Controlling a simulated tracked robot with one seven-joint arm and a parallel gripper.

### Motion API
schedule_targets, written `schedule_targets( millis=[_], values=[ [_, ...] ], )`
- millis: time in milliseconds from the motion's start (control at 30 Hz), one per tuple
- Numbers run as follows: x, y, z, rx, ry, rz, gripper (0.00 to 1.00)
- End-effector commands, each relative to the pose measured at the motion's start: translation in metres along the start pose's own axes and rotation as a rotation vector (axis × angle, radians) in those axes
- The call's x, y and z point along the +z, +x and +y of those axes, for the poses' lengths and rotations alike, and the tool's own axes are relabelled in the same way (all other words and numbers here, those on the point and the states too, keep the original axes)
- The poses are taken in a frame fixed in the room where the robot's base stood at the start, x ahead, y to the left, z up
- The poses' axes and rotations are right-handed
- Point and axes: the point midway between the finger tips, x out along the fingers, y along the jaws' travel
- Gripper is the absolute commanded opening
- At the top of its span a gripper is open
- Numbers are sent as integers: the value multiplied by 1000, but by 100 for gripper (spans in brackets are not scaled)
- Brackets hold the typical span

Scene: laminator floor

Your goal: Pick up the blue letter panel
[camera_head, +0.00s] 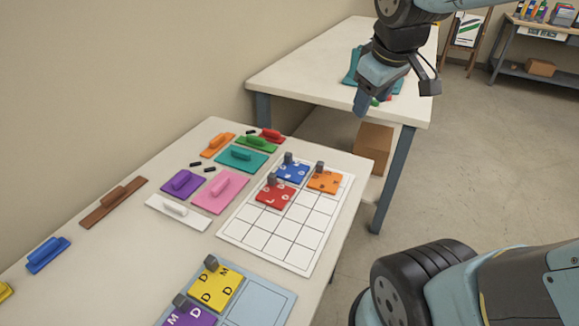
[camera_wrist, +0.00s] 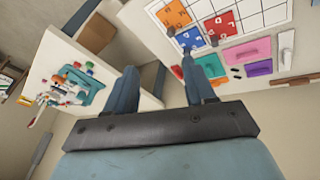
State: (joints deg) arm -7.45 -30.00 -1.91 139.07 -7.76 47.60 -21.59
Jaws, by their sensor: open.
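The blue letter panel (camera_head: 293,173) lies flat on a white grid board (camera_head: 290,255) on the near table, with an upright grey knob at its edge. A red letter panel (camera_head: 275,198) and an orange letter panel (camera_head: 325,182) lie beside it on the board. In the wrist view the blue panel (camera_wrist: 189,38) shows beyond the right-hand finger. My gripper (camera_head: 364,103) is high and to the right of the blue panel, in front of the far table. Its fingers (camera_wrist: 159,68) are spread apart with nothing between them.
Several coloured handled plates, such as a teal one (camera_head: 242,158) and a pink one (camera_head: 220,192), lie left of the board. A light-blue tray (camera_head: 258,305) holds yellow and purple panels in front. The far table (camera_head: 310,80) carries a teal tray with small items.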

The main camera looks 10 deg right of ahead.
Motion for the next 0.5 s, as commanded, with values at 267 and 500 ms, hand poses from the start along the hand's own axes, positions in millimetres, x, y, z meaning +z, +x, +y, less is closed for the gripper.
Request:
schedule_targets(
  millis=[267,500],
  values=[
    [-59,55,-2,-7,-542,-73,54],
    [-107,111,-19,-26,-1025,-124,54]
  ],
)
